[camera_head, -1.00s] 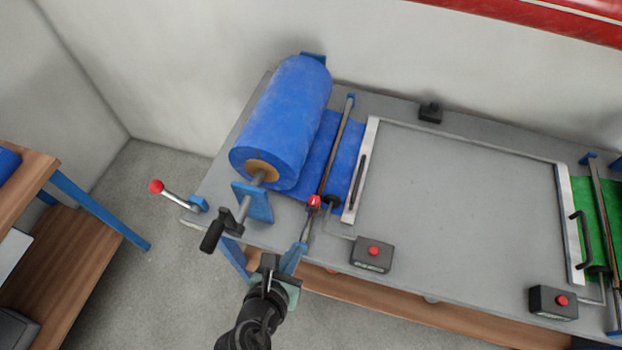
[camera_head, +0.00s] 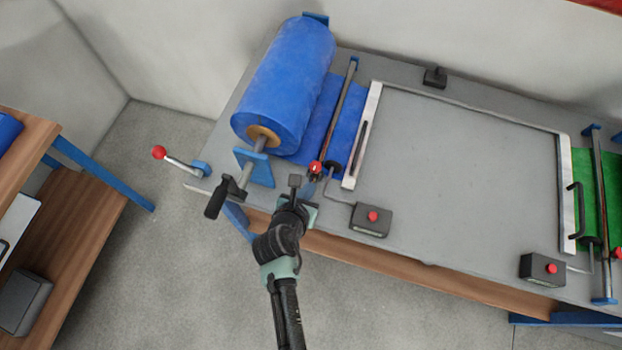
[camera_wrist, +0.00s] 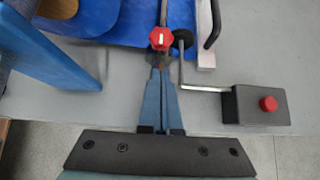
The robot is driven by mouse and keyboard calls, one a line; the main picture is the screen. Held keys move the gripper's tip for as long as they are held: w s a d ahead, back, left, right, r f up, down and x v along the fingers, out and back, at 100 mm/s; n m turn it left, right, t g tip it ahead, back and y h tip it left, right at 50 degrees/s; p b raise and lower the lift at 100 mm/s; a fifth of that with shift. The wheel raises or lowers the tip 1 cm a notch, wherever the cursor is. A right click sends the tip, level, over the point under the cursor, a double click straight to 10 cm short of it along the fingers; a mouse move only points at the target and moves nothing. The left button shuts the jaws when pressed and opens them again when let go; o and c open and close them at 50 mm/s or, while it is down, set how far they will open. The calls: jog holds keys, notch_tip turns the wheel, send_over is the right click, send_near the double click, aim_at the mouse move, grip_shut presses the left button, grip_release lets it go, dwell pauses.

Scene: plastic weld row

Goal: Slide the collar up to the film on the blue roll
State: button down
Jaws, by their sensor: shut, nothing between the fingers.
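The blue roll (camera_head: 285,85) sits on its shaft at the left of the bench, and a flat strip of its blue film (camera_head: 322,115) lies beside it. A thin metal rod (camera_head: 342,105) runs over the film. The red collar (camera_head: 315,168), with a white mark, is on this rod just off the film's near edge; it also shows in the wrist view (camera_wrist: 161,39). My gripper (camera_head: 311,183) is shut and empty, its tips just in front of the collar. In the wrist view its blue fingers (camera_wrist: 160,66) meet close below the collar; whether they touch it I cannot tell.
A crank handle (camera_head: 217,197) and blue bracket (camera_head: 255,167) stand left of my gripper. A black box with a red button (camera_head: 371,219) is close at right. A red-knobbed lever (camera_head: 159,153) sticks out at left. The grey bench top (camera_head: 455,180) is mostly clear.

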aim_at(312, 177)
jog(key=shift+w+d, duration=0.15)
jog(key=shift+w, duration=0.35)
jog(key=shift+w+d, duration=0.15)
jog(key=shift+w, duration=0.35)
jog(key=shift+w, duration=0.1)
jog(key=shift+w+d+r+p, duration=0.1)
jog(key=shift+w+p, duration=0.2)
jog(key=shift+p, duration=0.05)
jog(key=shift+w+d, duration=0.1)
jog(key=shift+w, duration=0.15)
